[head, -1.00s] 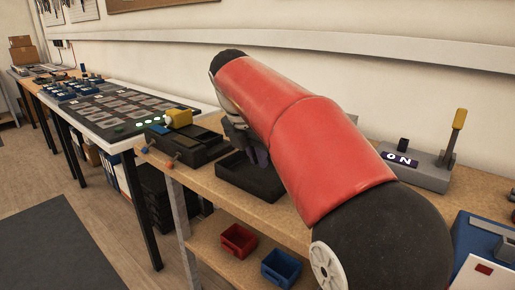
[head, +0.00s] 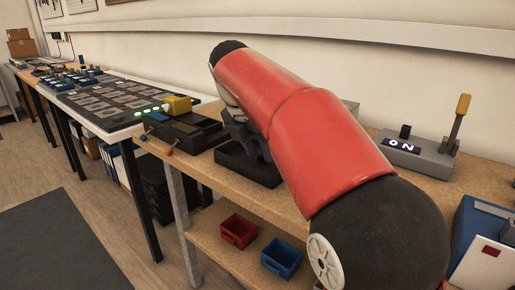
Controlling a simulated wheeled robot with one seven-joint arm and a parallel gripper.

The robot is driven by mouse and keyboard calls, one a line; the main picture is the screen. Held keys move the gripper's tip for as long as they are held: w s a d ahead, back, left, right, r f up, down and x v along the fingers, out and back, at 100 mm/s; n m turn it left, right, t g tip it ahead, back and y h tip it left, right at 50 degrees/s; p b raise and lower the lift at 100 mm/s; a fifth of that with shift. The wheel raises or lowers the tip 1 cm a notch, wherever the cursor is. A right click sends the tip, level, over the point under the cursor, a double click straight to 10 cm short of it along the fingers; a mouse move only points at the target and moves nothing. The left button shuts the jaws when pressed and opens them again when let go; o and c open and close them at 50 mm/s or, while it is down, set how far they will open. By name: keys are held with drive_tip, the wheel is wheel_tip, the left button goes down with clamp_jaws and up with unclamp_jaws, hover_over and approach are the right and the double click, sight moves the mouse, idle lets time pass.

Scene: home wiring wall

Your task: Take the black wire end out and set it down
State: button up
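I cannot make out the black wire end in the head view. My gripper (head: 250,142) is dark grey and partly hidden behind my red arm. Its fingers point down over a shallow black tray (head: 234,166) on the wooden bench. I cannot tell whether the fingers are open or shut, or whether they hold anything. Left of the tray is a black device (head: 190,132) with an orange and a blue plug or lead at its front edge. A yellow block (head: 178,105) stands behind it.
A grey switch box (head: 425,158) with a yellow lever and an ON label stands at right. A blue case (head: 470,225) is at the right edge. Red (head: 238,232) and blue (head: 282,258) bins sit on the lower shelf. My arm hides the middle of the bench.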

drive_tip(key=p+v, duration=0.2)
drive_tip(key=v, duration=0.5)
drive_tip(key=shift+r, duration=0.35)
drive_tip(key=shift+s+a, duration=0.15)
